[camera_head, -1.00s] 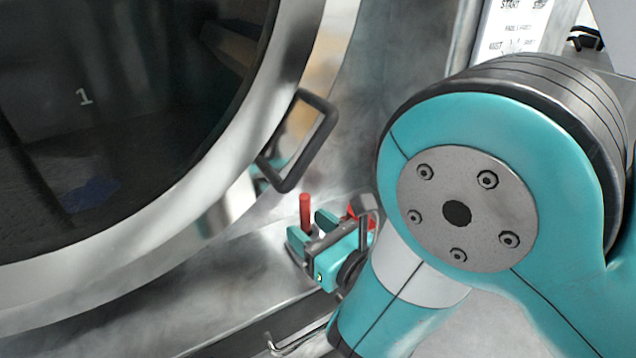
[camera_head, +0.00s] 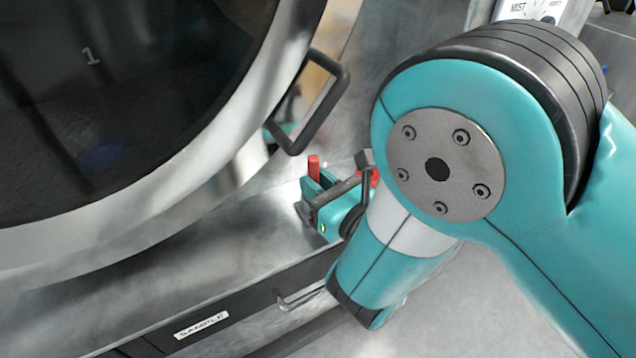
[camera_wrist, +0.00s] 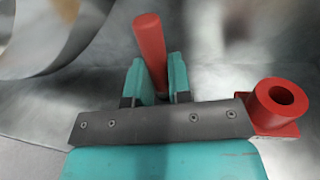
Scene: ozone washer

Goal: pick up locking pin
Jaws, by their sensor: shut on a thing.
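The locking pin is a red rod (camera_head: 314,166) standing out between the fingers of my gripper (camera_head: 318,183), beside the machine's round door. In the wrist view, the pin (camera_wrist: 150,42) rises between the two teal fingers of my gripper (camera_wrist: 157,75), leaning slightly to the left. My gripper is shut on the pin. The pin's lower end is hidden by the fingers and gripper body, so I cannot tell whether it touches the metal surface.
A red ring-shaped holder (camera_wrist: 282,96) sits right of my gripper. The round door's black handle (camera_head: 322,103) is just above my gripper. A drawer labelled SAMPLE (camera_head: 201,324), with a metal handle (camera_head: 300,297), is below. The metal ledge (camera_head: 235,232) to the left is clear.

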